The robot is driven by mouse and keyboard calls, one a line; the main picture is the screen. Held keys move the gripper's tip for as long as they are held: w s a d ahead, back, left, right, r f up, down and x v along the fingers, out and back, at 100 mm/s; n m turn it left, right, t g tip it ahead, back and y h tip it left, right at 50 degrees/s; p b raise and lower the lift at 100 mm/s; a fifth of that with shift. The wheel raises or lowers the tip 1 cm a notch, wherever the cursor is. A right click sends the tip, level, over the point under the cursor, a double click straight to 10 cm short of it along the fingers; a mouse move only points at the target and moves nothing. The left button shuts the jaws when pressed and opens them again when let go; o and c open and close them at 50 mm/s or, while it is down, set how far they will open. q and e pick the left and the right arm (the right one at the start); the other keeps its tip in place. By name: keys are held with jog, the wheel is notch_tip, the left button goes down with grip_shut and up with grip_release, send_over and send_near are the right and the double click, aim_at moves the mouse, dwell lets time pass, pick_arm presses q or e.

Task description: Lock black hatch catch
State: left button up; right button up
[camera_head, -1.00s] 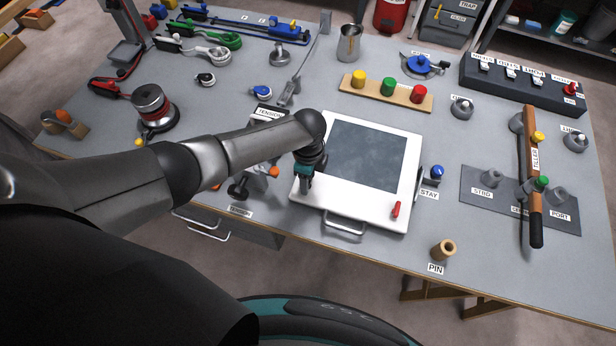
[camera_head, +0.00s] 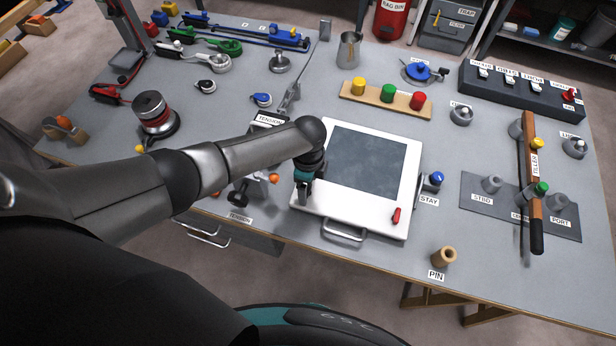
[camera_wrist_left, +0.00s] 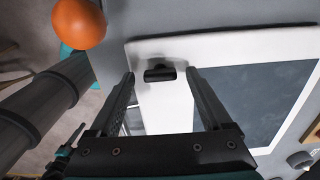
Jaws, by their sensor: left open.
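The white hatch (camera_head: 360,212) with a dark window lies on the bench. My left gripper (camera_head: 303,197) is over its front left corner, pointing down. In the left wrist view, the black catch (camera_wrist_left: 160,73) sits on the hatch's white frame (camera_wrist_left: 175,52), in line with the gap between the open fingertips. The fingers look apart from it. In the head view the gripper hides the black catch. A red catch (camera_head: 397,215) stands at the hatch's front right corner. My right gripper is in neither view.
Left of the gripper is a clamp-like fitting with an orange knob (camera_head: 274,178), which also shows close by in the wrist view (camera_wrist_left: 79,23). A blue-topped STAY knob (camera_head: 437,178) is right of the hatch. The hatch handle (camera_head: 344,231) is at the bench's front edge.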

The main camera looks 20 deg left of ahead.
aim_at(308, 189)
pick_arm(q)
notch_tip(308, 189, up, 15)
jog(key=p, duration=0.2)
dwell(0.3)
jog(key=shift+s, duration=0.1)
dwell(0.4)
